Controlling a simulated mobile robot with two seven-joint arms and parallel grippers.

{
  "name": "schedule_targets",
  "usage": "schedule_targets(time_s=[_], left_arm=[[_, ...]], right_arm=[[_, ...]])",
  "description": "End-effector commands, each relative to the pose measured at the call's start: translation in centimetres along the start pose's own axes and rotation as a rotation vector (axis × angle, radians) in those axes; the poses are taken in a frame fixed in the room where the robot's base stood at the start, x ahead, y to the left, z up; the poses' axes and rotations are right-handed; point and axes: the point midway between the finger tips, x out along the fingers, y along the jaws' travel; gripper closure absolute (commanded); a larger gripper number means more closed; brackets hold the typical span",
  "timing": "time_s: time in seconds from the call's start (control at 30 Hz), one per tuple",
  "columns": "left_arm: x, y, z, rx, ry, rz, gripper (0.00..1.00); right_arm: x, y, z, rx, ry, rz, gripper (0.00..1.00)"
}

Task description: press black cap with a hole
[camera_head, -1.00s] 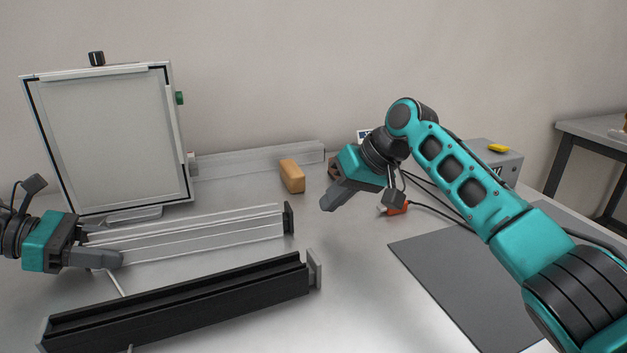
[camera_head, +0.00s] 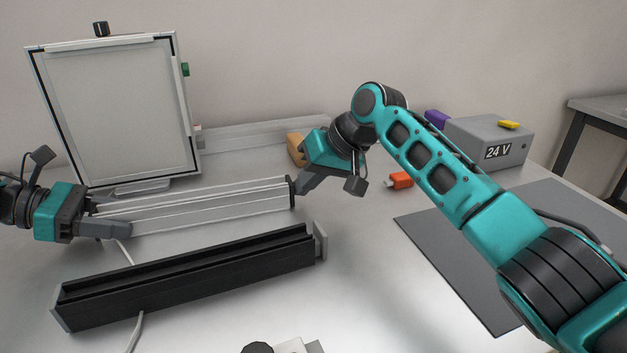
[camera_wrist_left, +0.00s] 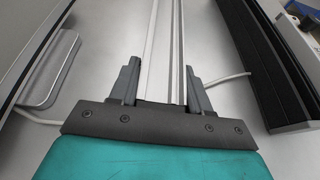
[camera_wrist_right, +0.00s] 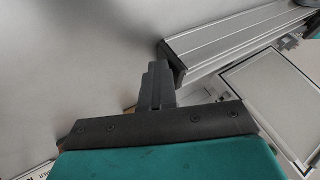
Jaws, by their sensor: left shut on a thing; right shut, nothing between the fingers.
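A silver aluminium profile (camera_head: 210,205) lies on the table, with a black end cap (camera_head: 291,191) on its right end. In the right wrist view the profile (camera_wrist_right: 225,45) ends in the black cap (camera_wrist_right: 172,66); a hole in it cannot be made out. My left gripper (camera_head: 128,229) is shut on the profile near its left end; the left wrist view shows a finger (camera_wrist_left: 165,85) on each side of it. My right gripper (camera_head: 299,203) is shut and empty, its fingertips right at the cap. Whether they touch it is unclear.
A black profile (camera_head: 190,277) with a grey end plate lies in front. A framed panel (camera_head: 120,110) stands behind left. An orange block (camera_head: 296,148) is behind my right gripper. An orange connector (camera_head: 399,180), a grey 24 V box (camera_head: 490,143) and a dark mat (camera_head: 440,250) lie right.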

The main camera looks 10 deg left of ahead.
Motion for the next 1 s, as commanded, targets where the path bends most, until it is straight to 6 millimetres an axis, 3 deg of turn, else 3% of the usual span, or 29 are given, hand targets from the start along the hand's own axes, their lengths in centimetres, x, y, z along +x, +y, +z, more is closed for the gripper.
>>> schedule_targets(time_s=[0.03, 0.33, 0.57, 0.7, 1.0], left_arm=[[0.1, -0.1, 0.0, 0.001, -0.001, -0.002, 0.92], [0.1, -0.1, 0.1, 0.002, -0.003, -0.004, 0.92], [0.2, -0.2, 0.2, 0.001, -0.005, -0.005, 0.92], [0.1, -0.1, 0.1, 0.001, -0.004, -0.004, 0.92], [0.1, -0.1, 0.1, 0.001, -0.003, -0.002, 0.92]], right_arm=[[0.5, -1.0, 0.1, -0.005, -0.003, -0.011, 1.0], [0.6, -1.5, 0.1, -0.007, -0.005, -0.016, 1.0], [-0.2, 0.2, 0.1, -0.002, -0.002, -0.011, 1.0], [-1.7, 3.1, 0.0, 0.005, 0.003, 0.001, 1.0], [-8.7, 3.1, -0.1, 0.001, 0.006, 0.005, 1.0]])
